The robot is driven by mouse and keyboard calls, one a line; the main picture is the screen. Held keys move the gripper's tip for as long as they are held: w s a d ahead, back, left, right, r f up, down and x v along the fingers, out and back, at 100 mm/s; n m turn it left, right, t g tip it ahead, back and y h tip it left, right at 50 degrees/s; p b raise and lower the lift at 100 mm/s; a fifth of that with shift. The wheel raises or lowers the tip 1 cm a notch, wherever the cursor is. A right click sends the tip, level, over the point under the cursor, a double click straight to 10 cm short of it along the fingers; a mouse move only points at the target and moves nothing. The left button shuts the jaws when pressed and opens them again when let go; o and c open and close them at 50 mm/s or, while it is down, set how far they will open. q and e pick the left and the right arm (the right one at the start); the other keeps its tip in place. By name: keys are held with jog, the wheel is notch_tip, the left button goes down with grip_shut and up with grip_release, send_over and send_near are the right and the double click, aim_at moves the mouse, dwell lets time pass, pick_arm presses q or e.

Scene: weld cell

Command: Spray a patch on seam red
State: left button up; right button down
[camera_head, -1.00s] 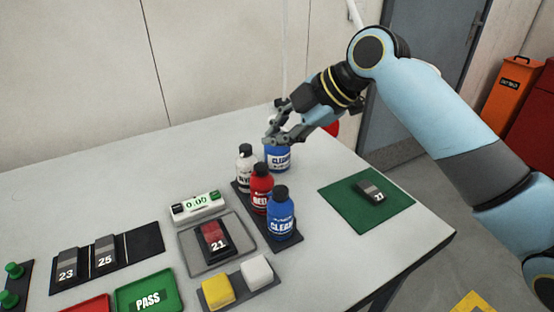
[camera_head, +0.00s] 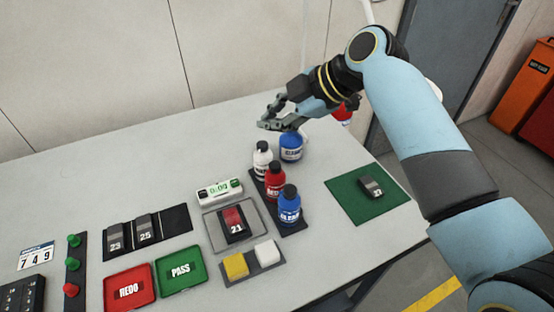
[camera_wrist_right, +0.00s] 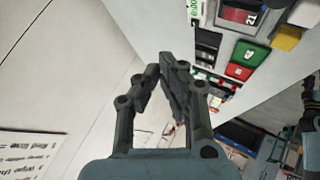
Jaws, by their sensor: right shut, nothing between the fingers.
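A red bottle (camera_head: 274,182) stands in a dark rack between a white bottle (camera_head: 262,160) and a blue CLEAN bottle (camera_head: 289,206). A larger blue container (camera_head: 291,147) stands behind the rack, its top partly behind my right gripper. Block 21 (camera_head: 234,224), with a red top face, lies on a grey tray (camera_head: 210,232). My right gripper (camera_head: 266,125) is shut and empty, above and left of the blue container. Its fingers also show in the wrist view (camera_wrist_right: 167,68), with nothing between them.
A timer (camera_head: 219,192) sits behind the tray. Yellow and white pads (camera_head: 250,259) lie in front. Blocks 23 and 25 (camera_head: 130,234) and REDO and PASS trays (camera_head: 155,283) are at left. Block 27 (camera_head: 371,187) lies on a green mat (camera_head: 350,205) at right. The back left table is clear.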

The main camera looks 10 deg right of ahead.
jog(key=shift+f, duration=0.1)
jog(key=b, duration=0.7)
send_over(274, 167)
notch_tip(274, 167, down, 8)
jog(key=shift+r, duration=0.25)
jog(key=shift+f, duration=0.6)
jog(key=shift+f+b, duration=0.1)
jog(key=shift+b, duration=0.2)
jog(key=shift+f, duration=0.3)
jog(key=shift+f+b, duration=0.5)
dwell(0.7)
jog(key=shift+r, duration=0.1)
jog(key=shift+r+p, duration=0.8)
jog(key=shift+r, duration=0.05)
